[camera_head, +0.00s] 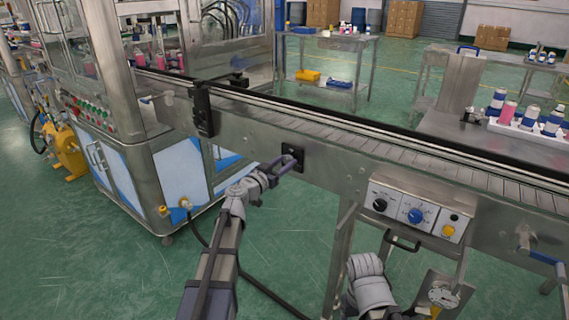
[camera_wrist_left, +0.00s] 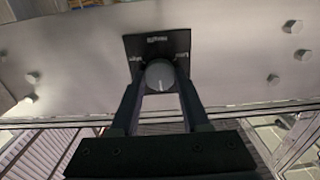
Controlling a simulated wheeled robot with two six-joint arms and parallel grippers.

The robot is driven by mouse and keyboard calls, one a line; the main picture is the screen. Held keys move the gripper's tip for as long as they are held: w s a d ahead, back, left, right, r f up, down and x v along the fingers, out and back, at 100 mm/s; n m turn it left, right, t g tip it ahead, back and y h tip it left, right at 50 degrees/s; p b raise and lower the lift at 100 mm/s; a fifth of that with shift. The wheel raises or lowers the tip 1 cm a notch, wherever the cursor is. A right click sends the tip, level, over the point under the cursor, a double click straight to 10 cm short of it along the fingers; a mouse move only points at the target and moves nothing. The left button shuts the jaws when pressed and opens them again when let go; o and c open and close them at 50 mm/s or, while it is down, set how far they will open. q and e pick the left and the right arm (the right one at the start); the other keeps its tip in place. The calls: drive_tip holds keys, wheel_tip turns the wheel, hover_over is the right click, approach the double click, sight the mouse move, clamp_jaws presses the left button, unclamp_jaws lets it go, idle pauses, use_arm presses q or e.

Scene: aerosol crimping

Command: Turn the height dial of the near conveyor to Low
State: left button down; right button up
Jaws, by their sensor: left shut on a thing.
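The height dial (camera_wrist_left: 160,74) is a round grey knob on a black plate (camera_wrist_left: 157,44) with small white labels, which are too blurred to read surely. A short light mark on the knob points down in the left wrist view. In the head view the black plate (camera_head: 293,152) is on the side of the near conveyor (camera_head: 335,168). My left gripper (camera_head: 285,164) reaches it from the lower left and is shut on the knob, one finger on each side (camera_wrist_left: 160,92). My right arm shows at the bottom of the head view; its gripper cannot be made out.
A control box (camera_head: 414,215) with black, blue and yellow knobs is on the conveyor side to the right. A crank handle (camera_head: 541,256) sticks out at far right. The glazed machine (camera_head: 110,100) stands left. Green floor (camera_head: 150,275) is clear at lower left.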

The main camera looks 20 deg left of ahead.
use_arm(q)
drive_tip(key=n, duration=1.2)
drive_tip(key=shift+a+f, duration=0.1)
drive_tip(key=n, duration=0.5)
drive_tip(key=shift+n, duration=0.4)
drive_tip(key=n, duration=0.6)
drive_tip(key=shift+f, duration=0.1)
drive_tip(key=shift+c, duration=1.9)
unclamp_jaws()
drive_tip(key=shift+s, duration=0.1)
